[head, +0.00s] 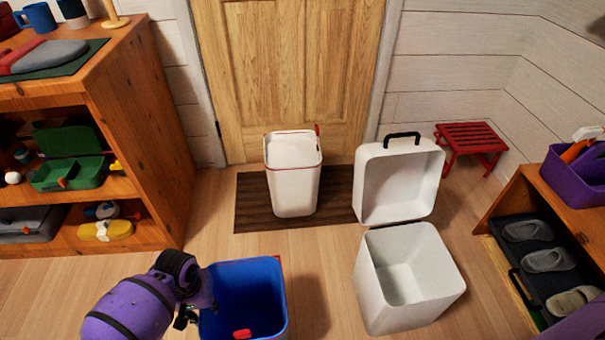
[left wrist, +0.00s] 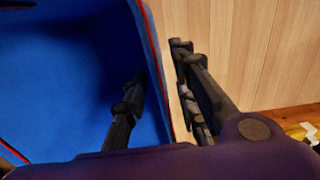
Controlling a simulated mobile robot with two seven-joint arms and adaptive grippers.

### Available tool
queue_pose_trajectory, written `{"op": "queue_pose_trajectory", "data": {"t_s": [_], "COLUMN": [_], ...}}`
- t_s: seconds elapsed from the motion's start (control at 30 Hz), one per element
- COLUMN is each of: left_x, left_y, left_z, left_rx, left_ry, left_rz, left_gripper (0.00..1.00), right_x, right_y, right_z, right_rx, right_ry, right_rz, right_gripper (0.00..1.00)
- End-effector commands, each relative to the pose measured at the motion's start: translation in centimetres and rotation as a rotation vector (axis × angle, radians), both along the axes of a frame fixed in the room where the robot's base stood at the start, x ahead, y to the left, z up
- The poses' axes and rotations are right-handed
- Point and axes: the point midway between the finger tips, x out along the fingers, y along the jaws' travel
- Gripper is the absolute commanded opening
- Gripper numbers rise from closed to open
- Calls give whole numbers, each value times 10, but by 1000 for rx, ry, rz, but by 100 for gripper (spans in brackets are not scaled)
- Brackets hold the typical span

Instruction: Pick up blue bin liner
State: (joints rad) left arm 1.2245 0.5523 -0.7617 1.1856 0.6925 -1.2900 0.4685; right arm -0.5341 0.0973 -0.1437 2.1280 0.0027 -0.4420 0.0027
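The blue bin liner (head: 265,284), an open blue box with red edging, stands on the floor at the bottom centre of the head view. It fills the left of the left wrist view (left wrist: 65,70). My left gripper (head: 197,308) is at its left wall. In the left wrist view the fingers (left wrist: 158,85) are apart, one inside the liner and one outside, with the red-edged rim between them. The inner finger looks clear of the wall. Whether the outer finger touches is unclear. My right gripper is not in view.
A white bin (head: 292,185) stands on a dark mat (head: 252,207) before the door. An open white container (head: 408,285) with a raised lid (head: 398,185) stands right of the liner. Wooden shelves (head: 150,130) stand left, a shoe rack (head: 520,195) right.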

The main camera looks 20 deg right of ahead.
Motion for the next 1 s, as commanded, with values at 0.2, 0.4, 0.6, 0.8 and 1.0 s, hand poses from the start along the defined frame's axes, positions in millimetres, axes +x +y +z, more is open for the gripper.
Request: {"op": "queue_pose_trajectory", "data": {"t_s": [0.2,0.4,0.6,0.8,1.0], "left_x": [1,1,1,0,1], "left_y": [0,0,0,1,1], "left_z": [-15,-14,-14,-15,-15], "left_rx": [0,0,0,1,2], "left_ry": [-1,-1,-1,-1,-1], "left_rz": [1,1,1,1,1], "left_gripper": [26,14,0,0,0], "right_x": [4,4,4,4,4], "right_y": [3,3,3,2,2], "right_z": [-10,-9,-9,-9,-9], "right_rx": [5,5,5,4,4], "right_ry": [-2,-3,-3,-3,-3], "right_rz": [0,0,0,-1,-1], "right_gripper": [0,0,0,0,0]}}
